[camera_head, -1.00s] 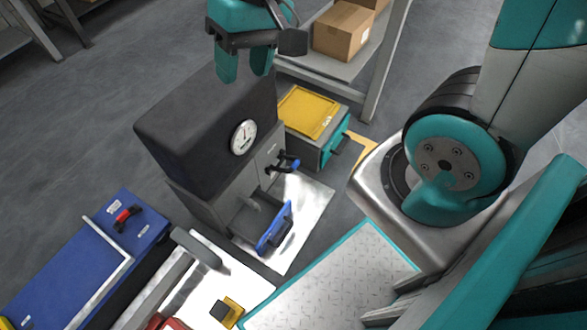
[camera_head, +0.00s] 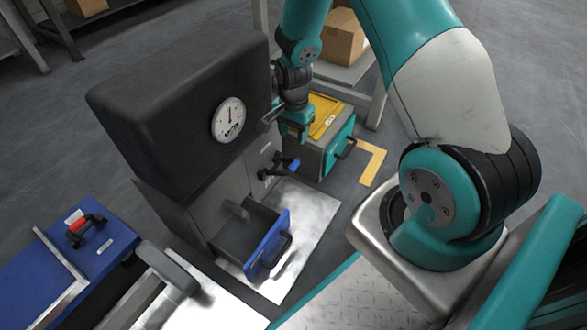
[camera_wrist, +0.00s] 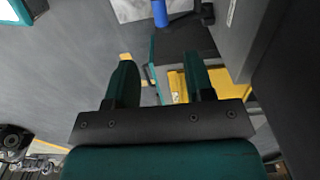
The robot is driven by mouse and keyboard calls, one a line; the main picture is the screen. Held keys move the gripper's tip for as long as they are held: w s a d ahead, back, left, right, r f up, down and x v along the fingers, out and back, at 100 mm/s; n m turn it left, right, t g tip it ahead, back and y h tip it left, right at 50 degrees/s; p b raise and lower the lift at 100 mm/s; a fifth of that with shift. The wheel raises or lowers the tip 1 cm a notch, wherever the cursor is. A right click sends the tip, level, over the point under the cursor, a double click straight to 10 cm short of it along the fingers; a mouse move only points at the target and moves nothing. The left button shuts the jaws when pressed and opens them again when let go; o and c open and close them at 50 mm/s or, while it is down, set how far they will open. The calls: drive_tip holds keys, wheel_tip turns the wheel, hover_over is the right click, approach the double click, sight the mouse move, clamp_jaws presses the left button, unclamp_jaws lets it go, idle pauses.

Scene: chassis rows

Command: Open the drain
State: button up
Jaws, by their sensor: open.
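The drain valve (camera_head: 273,170) is a dark fitting with a blue-tipped lever, on the lower front of the black and grey machine (camera_head: 180,115). The lever's blue tip points right, out from the machine. My gripper (camera_head: 297,132) is a little above the lever, close to the machine's right side, and appears apart from it. In the wrist view, its two teal fingers (camera_wrist: 160,68) are spread with nothing between them. The blue lever (camera_wrist: 160,13) shows ahead of them at the top edge.
A drawer with a blue front (camera_head: 267,246) stands open below the valve, over a pale floor plate (camera_head: 312,212). A grey box with a yellow lid (camera_head: 325,115) stands behind my gripper. A dial gauge (camera_head: 228,119) is on the machine. A blue cart (camera_head: 65,265) is at left.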

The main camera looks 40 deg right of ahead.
sight(294, 164)
wheel_tip(294, 164, down, 13)
drive_tip(key=b, duration=0.6)
clamp_jaws()
